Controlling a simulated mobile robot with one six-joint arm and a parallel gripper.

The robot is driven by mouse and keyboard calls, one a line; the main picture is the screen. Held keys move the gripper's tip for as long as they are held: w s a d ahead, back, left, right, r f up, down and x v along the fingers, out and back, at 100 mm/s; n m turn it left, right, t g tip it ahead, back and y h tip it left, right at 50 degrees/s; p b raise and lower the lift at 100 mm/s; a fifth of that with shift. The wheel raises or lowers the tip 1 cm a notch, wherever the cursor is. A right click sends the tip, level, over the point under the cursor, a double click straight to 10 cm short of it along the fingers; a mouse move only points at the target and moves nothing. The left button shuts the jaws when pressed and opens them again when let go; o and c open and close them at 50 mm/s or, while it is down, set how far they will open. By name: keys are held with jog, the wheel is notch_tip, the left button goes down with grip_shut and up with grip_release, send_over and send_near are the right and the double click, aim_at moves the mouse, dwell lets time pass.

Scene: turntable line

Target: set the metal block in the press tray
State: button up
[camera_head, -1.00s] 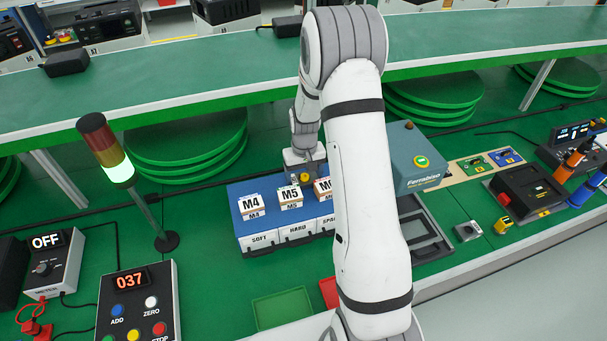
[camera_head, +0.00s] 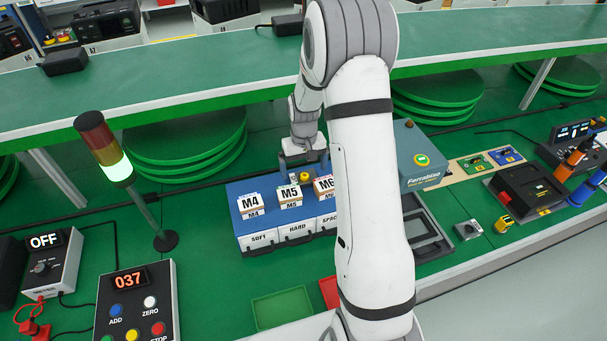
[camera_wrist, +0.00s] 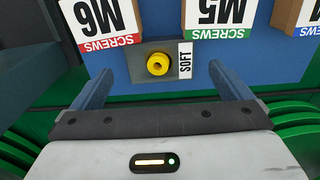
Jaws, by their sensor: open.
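A small grey metal-looking block (camera_head: 467,230) with a dark round mark lies on the green bench at the right; I cannot tell for sure that it is the task's block. A dark, shallow tray (camera_head: 432,249), perhaps the press tray, lies beside the teal Ferrabino machine (camera_head: 420,160), partly hidden by my arm. My gripper (camera_wrist: 163,85) is open at the back of the blue rack (camera_wrist: 155,20). A grey piece with a yellow knob (camera_wrist: 157,64), beside a SOFT label, is just ahead between its fingers, with no visible grip on it. In the head view my gripper (camera_head: 303,162) is partly hidden.
M4 (camera_head: 251,203), M5 (camera_head: 290,194) and M6 (camera_head: 325,186) screw boxes stand on the rack. A signal lamp (camera_head: 104,150) stands left of it. A green shelf (camera_head: 230,75) runs behind. A small yellow piece (camera_head: 503,224) and a black device (camera_head: 530,188) are at the right.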

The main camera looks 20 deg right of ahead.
notch_tip(320, 180, up, 9)
jog(key=b, duration=0.1)
jog(key=s+a+r+t, duration=0.1)
jog(key=s+a+r, duration=0.2)
jog(key=s+r, duration=0.7)
jog(key=s, duration=0.3)
jog(key=shift+a+r+t, duration=0.25)
jog(key=shift+r+t, duration=0.1)
jog(key=shift+t, duration=0.05)
jog(key=shift+o, duration=0.2)
jog(key=s+a+r+t, duration=0.1)
jog(key=s, duration=1.2)
jog(key=shift+s+a+r+t, duration=0.2)
jog(key=shift+a+r+t, duration=0.1)
jog(key=shift+a+t, duration=0.1)
jog(key=g+b, duration=0.2)
jog(key=b, duration=1.3)
send_over(304, 176)
jog(key=f, duration=1.1)
jog(key=s+f, duration=0.1)
jog(key=f, duration=0.5)
jog(key=shift+f, duration=0.1)
jog(key=f, duration=0.5)
jog(key=w+f, duration=0.1)
jog(key=f, duration=0.1)
jog(key=shift+w+f, duration=0.1)
jog(key=shift+f, duration=0.15)
